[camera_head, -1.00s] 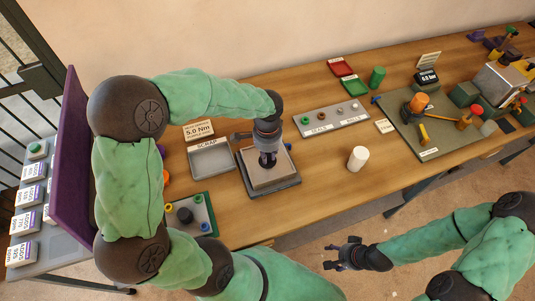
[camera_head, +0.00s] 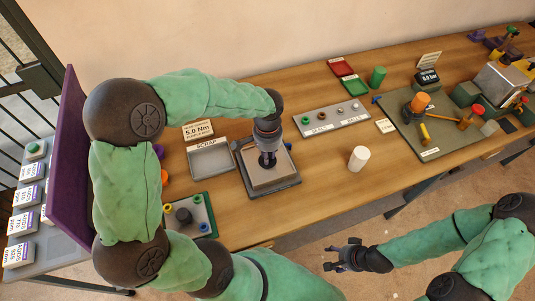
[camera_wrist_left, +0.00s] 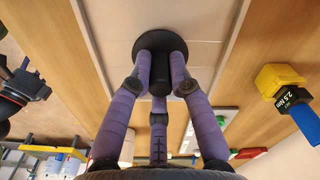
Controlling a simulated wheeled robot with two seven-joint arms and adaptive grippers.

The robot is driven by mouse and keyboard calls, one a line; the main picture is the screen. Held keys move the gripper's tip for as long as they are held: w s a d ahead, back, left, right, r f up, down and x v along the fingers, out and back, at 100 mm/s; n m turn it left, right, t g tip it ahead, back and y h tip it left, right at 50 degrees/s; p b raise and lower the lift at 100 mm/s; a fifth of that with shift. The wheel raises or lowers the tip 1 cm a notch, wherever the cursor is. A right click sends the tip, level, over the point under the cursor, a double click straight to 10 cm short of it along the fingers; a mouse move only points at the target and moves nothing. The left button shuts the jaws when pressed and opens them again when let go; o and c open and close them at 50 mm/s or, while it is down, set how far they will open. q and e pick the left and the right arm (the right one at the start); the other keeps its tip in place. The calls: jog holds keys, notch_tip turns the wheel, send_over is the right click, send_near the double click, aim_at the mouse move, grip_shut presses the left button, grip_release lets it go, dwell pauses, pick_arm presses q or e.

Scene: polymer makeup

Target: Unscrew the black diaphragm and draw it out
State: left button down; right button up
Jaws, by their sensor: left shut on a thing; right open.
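The black diaphragm (camera_wrist_left: 150,42) shows in the left wrist view as a dark round disc with a narrower part between the fingers. It is over the pale square plate of the fixture (camera_head: 288,181). My left gripper (camera_wrist_left: 160,75) is shut on it, with three purple fingers around its narrower part. In the head view my left gripper (camera_head: 267,158) points down over the fixture and hides most of the diaphragm. I cannot tell whether the diaphragm is clear of the plate. My right gripper (camera_head: 342,256) is open and empty, off the table's front edge.
A grey scrap tray (camera_head: 211,160) stands left of the fixture. A white cylinder (camera_head: 358,158) stands to its right, and a grey parts tray (camera_head: 332,117) lies behind. A green board (camera_head: 207,218) with small parts lies at front left. Bare wood (camera_head: 325,180) is right of the fixture.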

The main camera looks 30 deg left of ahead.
pick_arm(q)
jog(key=shift+n, duration=0.9)
jog(key=shift+b, duration=0.3)
jog(key=shift+n, duration=0.9)
jog(key=shift+n+b, duration=0.35)
jog(key=shift+n, duration=0.55)
jog(key=c, duration=1.1)
grip_release()
jog(key=shift+o, duration=0.2)
